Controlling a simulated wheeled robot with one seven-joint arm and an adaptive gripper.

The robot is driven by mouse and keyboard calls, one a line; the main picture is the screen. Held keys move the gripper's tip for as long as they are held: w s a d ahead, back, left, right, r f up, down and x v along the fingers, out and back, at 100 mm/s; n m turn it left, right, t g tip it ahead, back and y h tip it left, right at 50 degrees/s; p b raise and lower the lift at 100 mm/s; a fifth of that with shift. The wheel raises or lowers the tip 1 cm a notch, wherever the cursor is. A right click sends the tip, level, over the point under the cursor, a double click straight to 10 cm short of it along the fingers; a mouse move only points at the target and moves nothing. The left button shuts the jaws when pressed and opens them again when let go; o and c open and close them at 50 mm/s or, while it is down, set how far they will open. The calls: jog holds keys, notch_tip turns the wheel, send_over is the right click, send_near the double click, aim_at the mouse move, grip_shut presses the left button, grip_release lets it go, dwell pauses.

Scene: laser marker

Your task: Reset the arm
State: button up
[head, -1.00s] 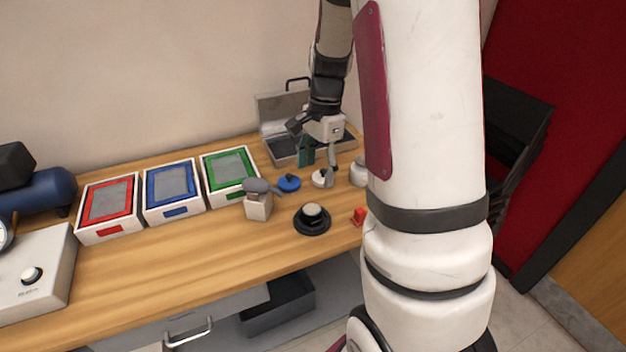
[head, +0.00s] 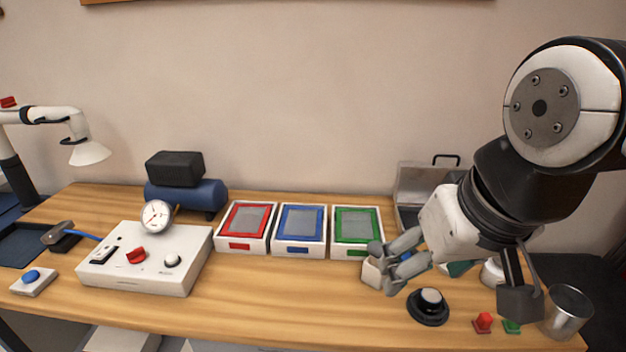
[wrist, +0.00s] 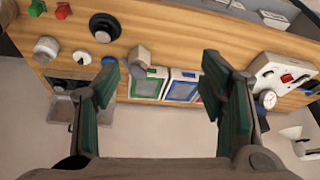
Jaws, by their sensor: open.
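My gripper (head: 383,267) is at the right of the head view, above the workbench, with its fingers pointing left. In the wrist view my gripper (wrist: 160,72) has its two dark green finger pads wide apart with nothing between them. In the head view the fingers overlap a small beige block (head: 372,273), hiding part of it. In the wrist view the block (wrist: 140,55) lies well beyond the fingertips, so the gripper appears clear of it.
Red (head: 246,227), blue (head: 300,230) and green (head: 357,231) framed trays stand in a row at the back. A white control box (head: 150,262) with a gauge is left. Mid-left front is clear.

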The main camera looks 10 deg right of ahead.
jog(key=shift+s+a+n, duration=0.2)
jog(key=shift+s+n, duration=0.3)
jog(key=shift+s, duration=0.1)
dwell(1.2)
